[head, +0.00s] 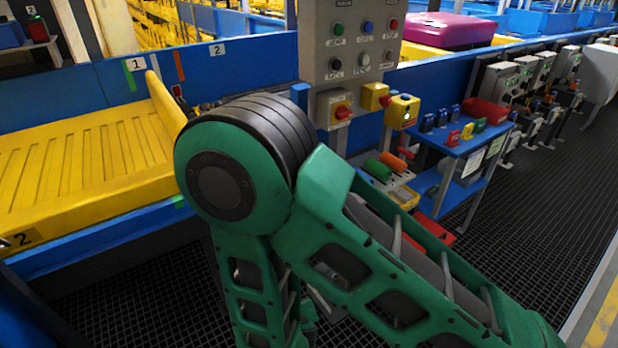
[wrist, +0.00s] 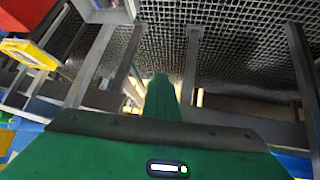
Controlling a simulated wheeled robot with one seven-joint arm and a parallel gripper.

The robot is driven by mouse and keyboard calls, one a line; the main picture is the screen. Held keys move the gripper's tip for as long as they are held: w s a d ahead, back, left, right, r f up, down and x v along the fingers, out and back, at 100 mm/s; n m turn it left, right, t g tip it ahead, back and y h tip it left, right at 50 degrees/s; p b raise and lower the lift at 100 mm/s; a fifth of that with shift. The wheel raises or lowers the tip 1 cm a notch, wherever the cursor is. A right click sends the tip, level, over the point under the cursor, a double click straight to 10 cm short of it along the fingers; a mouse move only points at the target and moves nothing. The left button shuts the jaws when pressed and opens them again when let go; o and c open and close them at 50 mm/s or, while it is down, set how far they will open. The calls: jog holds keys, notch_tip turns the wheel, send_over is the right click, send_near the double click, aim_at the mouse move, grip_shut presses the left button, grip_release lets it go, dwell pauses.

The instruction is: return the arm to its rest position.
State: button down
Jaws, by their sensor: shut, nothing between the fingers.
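My green arm (head: 390,285) fills the lower middle of the head view. Its large green and black joint (head: 235,165) stands high in front of the yellow tray and the control panel. One link runs to the lower right and another (head: 255,290) points down toward the grated floor. My gripper is not clearly seen in the head view, hidden low behind the arm. In the wrist view my gripper (wrist: 158,80) shows as one narrow green shape, shut and empty, above dark floor grating and grey bars.
A yellow tray (head: 60,165) lies on the blue conveyor at left. A grey control panel (head: 350,45) stands behind the joint. A blue shelf (head: 460,140) with small coloured items is to its right. A magenta case (head: 450,30) sits farther back. Floor grating (head: 540,180) at right is clear.

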jog(key=w+d+r+m+h, duration=0.2)
jog(key=w+d+r, duration=0.2)
jog(key=d, duration=0.3)
jog(key=w+d+r+m+g+h, duration=0.1)
jog(key=w+d+r+m+h, duration=0.2)
jog(key=d, duration=0.5)
jog(key=w+d+r+h, duration=0.1)
jog(key=w+d+r, duration=0.3)
jog(key=d+r, duration=0.25)
jog(key=s+d+r+m+g+h, duration=0.1)
jog(key=d+r, duration=0.1)
jog(key=d, duration=0.4)
jog(key=s+d+r+m+g, duration=0.1)
jog(key=d+r+m+g, duration=0.1)
jog(key=d, duration=0.4)
jog(key=s+d+r+m+g+y, duration=0.1)
jog(key=s+d+r+m+g, duration=0.2)
jog(key=s+d+r, duration=0.7)
jog(key=s+d+r+y, duration=0.2)
jog(key=s, duration=0.5)
jog(key=s+d+r+g+y, duration=0.1)
jog(key=s+d+r, duration=0.1)
jog(key=s, duration=0.5)
jog(key=shift+s+y, duration=0.15)
jog(key=shift+y, duration=0.25)
jog(key=shift+d, duration=0.1)
jog(key=shift+w+f, duration=0.3)
jog(key=shift+w, duration=0.35)
